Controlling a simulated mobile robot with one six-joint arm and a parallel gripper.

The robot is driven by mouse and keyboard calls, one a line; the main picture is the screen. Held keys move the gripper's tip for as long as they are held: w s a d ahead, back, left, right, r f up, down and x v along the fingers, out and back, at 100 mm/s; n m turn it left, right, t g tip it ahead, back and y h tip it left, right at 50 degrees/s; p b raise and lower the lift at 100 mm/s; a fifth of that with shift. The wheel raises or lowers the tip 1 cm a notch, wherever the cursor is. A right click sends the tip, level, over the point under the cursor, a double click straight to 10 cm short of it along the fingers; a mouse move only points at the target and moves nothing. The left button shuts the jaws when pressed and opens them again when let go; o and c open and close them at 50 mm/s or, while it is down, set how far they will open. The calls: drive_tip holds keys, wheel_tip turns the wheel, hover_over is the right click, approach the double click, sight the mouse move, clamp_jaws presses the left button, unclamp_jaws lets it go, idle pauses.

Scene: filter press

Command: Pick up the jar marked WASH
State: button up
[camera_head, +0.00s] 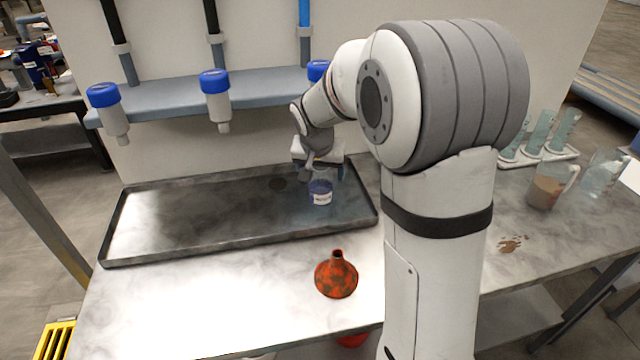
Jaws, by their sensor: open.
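A small jar (321,196) with a blue top and a white label stands in the dark tray (240,244), towards its right end. The dark lettering on the label is too small to read. My gripper (322,178) is just above and behind the jar, pointing down, with its fingers close to the jar's top. The gripper is open. Whether the fingers touch the jar or are around it, I cannot tell. My arm hides part of the space behind and to the right of the jar.
Blue-capped bottles (215,95) hang upside down from the shelf (165,102) behind the tray. An orange funnel (336,277) stands on the table in front. A jug of brown liquid (549,187) and a clear jug (598,175) stand at right. The tray's left part is clear.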

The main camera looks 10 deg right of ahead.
drive_tip(key=shift+f, duration=0.15)
drive_tip(key=shift+c, duration=0.6)
drive_tip(key=c, duration=1.1)
drive_tip(key=shift+c, duration=0.2)
